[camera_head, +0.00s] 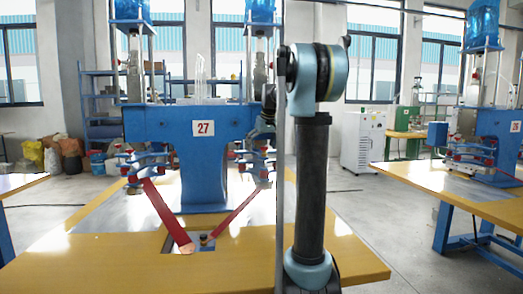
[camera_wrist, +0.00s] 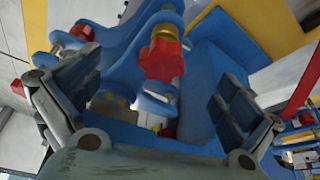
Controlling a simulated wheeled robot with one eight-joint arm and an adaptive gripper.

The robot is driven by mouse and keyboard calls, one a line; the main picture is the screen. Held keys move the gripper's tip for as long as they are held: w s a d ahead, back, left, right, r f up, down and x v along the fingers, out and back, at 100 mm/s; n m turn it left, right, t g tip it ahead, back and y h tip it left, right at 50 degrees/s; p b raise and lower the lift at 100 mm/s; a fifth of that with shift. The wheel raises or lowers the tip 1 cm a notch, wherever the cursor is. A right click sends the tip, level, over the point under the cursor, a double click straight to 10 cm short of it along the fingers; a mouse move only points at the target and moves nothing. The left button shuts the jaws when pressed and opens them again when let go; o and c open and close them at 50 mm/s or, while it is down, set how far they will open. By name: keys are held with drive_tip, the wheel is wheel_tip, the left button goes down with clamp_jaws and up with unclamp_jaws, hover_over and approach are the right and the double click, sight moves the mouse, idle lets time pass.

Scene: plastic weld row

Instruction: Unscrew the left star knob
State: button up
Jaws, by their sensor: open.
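A red star knob (camera_wrist: 163,61) on a brass-coloured collar sits on a blue clamp arm in the wrist view. My gripper (camera_wrist: 155,82) is open, with its dark fingers to either side of this knob. I see no finger touching it. A second red knob (camera_wrist: 82,31) is at upper left of the wrist view, near the left finger. In the head view, small red knobs show on the left clamps (camera_head: 133,180) and right clamps of the blue press (camera_head: 190,130). My gripper there is mostly hidden behind my arm, near the press's right side. I cannot tell which knob it surrounds.
The press stands on a yellow-edged table (camera_head: 120,262). Red strips slope from its clamps to a small plate at the front. Blue clamp arms and the press body crowd the fingers in the wrist view. Another press (camera_head: 490,150) stands on a table at right.

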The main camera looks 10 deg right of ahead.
drive_tip(key=shift+w+a+m+h, duration=0.1)
drive_tip(key=shift+m+h, duration=0.2)
drive_tip(key=shift+m, duration=0.6)
drive_tip(key=shift+s+d+r, duration=0.25)
drive_tip(key=shift+s+d, duration=0.15)
drive_tip(key=shift+s, duration=0.35)
drive_tip(key=shift+s+d+r, duration=0.25)
drive_tip(key=shift+s+d, duration=0.15)
drive_tip(key=shift+s, duration=0.35)
drive_tip(key=c, duration=2.2)
drive_tip(key=shift+o, duration=0.2)
